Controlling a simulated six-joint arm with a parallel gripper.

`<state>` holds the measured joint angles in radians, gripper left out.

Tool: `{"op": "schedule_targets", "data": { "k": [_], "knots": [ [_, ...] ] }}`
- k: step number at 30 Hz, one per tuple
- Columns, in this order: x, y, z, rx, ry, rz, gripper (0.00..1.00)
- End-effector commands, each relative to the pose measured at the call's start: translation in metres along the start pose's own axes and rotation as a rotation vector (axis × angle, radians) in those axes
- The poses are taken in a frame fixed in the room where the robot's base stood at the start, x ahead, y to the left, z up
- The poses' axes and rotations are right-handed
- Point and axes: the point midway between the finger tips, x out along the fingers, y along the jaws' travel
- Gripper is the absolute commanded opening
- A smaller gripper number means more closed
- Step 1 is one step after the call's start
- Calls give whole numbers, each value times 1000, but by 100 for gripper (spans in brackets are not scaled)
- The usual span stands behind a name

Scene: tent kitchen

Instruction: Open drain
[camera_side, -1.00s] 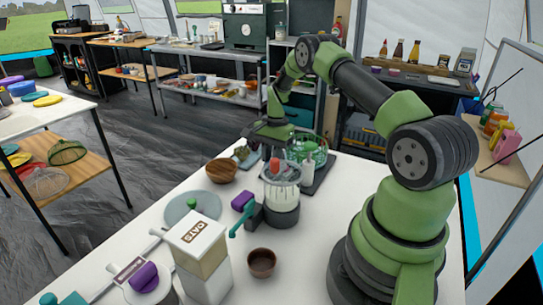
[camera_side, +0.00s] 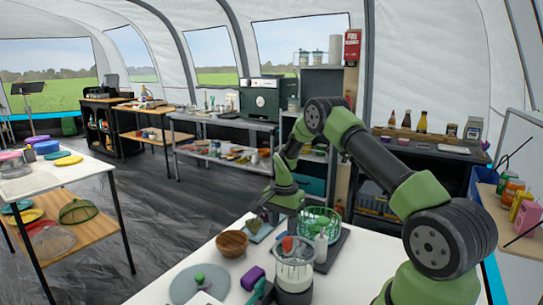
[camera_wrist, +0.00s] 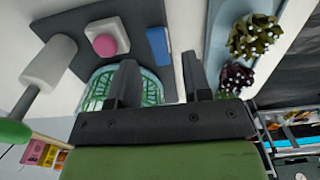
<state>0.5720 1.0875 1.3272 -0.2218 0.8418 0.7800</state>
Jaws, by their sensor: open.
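I cannot pick out for certain which part is the drain. A dark board (camera_wrist: 82,15) in the wrist view carries a white block with a pink round knob (camera_wrist: 105,45) and a blue block (camera_wrist: 158,46). A green slotted basket (camera_wrist: 152,88) is partly hidden behind my fingers; it also shows in the side view (camera_side: 320,218). The fingertips are too small to make out there.
A clear jar (camera_side: 294,270) stands in front, with a teal handle (camera_side: 257,290) and a purple block (camera_side: 253,277) beside it. A wooden bowl (camera_side: 232,243) is to the left. Spiky dark plants (camera_wrist: 253,35) are at right in the wrist view.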

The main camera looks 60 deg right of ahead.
Motion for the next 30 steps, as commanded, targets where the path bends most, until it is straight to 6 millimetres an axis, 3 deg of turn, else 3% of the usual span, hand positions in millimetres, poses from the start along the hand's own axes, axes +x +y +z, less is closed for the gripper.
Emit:
{"op": "schedule_targets", "data": {
  "k": [11,20,30],
  "knots": [
    [-81,-1,2,-6,2,-5,45],
    [-133,-3,39,-164,24,-84,45],
    [-187,9,84,-345,52,-180,45]
  ]
}}
